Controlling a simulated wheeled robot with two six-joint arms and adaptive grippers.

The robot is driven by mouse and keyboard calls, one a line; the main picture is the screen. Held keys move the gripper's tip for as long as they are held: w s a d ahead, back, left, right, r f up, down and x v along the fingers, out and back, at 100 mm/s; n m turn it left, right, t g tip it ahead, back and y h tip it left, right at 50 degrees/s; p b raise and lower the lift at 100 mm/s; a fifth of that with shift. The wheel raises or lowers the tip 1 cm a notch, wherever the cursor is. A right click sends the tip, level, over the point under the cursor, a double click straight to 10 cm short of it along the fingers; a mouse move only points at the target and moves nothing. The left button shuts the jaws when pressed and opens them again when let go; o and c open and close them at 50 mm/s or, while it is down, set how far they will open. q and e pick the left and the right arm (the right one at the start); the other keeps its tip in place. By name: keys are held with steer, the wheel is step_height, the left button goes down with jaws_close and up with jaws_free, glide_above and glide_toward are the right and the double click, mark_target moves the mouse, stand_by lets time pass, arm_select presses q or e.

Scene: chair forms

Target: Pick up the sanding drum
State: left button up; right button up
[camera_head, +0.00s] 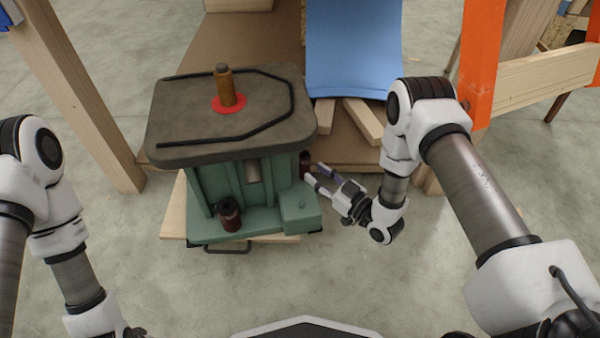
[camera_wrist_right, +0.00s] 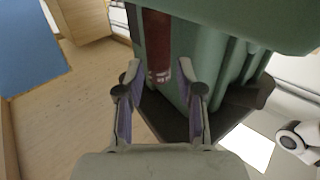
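A dark red sanding drum (camera_wrist_right: 157,45) hangs upright at the side of the green sander (camera_head: 255,185); its lower end lies just ahead of my right gripper's fingertips (camera_wrist_right: 160,72) in the wrist view. In the head view that drum (camera_head: 305,160) shows only partly, under the table's right edge. My right gripper (camera_head: 314,174) is open and points left at it, with gaps at both fingers in the wrist view. A brown drum (camera_head: 224,85) stands on the spindle on top. Another dark red drum (camera_head: 229,215) is at the sander's front. My left gripper's fingers are out of view.
The sander's dark grey tabletop (camera_head: 190,125) overhangs the drums. Its base rests on a wooden board (camera_head: 173,215). A blue curved panel (camera_head: 353,45) and wooden pieces (camera_head: 362,120) are behind. A wooden post (camera_head: 75,90) stands left. The concrete floor in front is clear.

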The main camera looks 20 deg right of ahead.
mark_target(309, 166)
steer(key=b+x, duration=0.3)
steer(key=x, duration=0.2)
steer(key=shift+w+r, duration=0.1)
steer(key=shift+r, duration=0.15)
jaws_close()
